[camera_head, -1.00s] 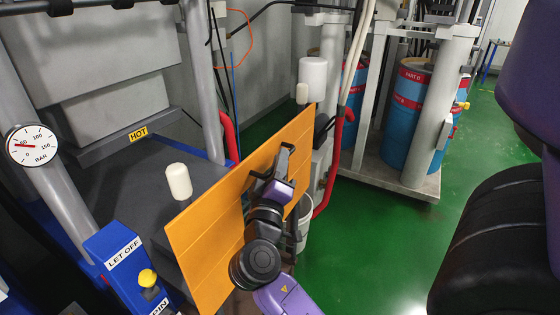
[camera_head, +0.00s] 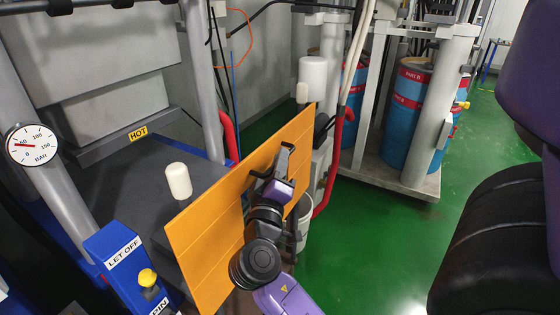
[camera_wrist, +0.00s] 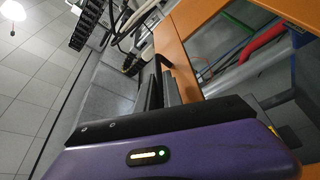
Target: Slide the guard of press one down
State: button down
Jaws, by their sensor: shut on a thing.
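The guard (camera_head: 240,215) is an orange panel standing upright in front of the press, low, with its top edge about level with the white knobs. My gripper (camera_head: 284,160) is at the panel's middle on its near face, shut on a dark handle there. In the wrist view my gripper's dark fingers (camera_wrist: 158,90) lie close together beside the orange panel (camera_wrist: 180,55). The handle itself is mostly hidden by the fingers. The press (camera_head: 110,90) has grey blocks and a HOT label behind the guard.
A pressure gauge (camera_head: 31,145) is on the left column. A blue LET OFF box (camera_head: 125,262) with a yellow knob stands at lower left. White knobs (camera_head: 178,181) flank the guard.

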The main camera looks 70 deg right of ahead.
jog(key=shift+f, duration=0.1)
dwell(0.6)
notch_tip(320, 180, down, 38)
jog(key=b, duration=3.5)
jog(key=shift+r, duration=0.25)
jog(key=shift+f, duration=0.1)
jog(key=c, duration=1.8)
grip_release()
jog(key=shift+o, duration=0.2)
jog(key=shift+r, duration=0.2)
jog(key=shift+a, duration=0.15)
jog(key=v, duration=0.7)
jog(key=shift+a, duration=0.3)
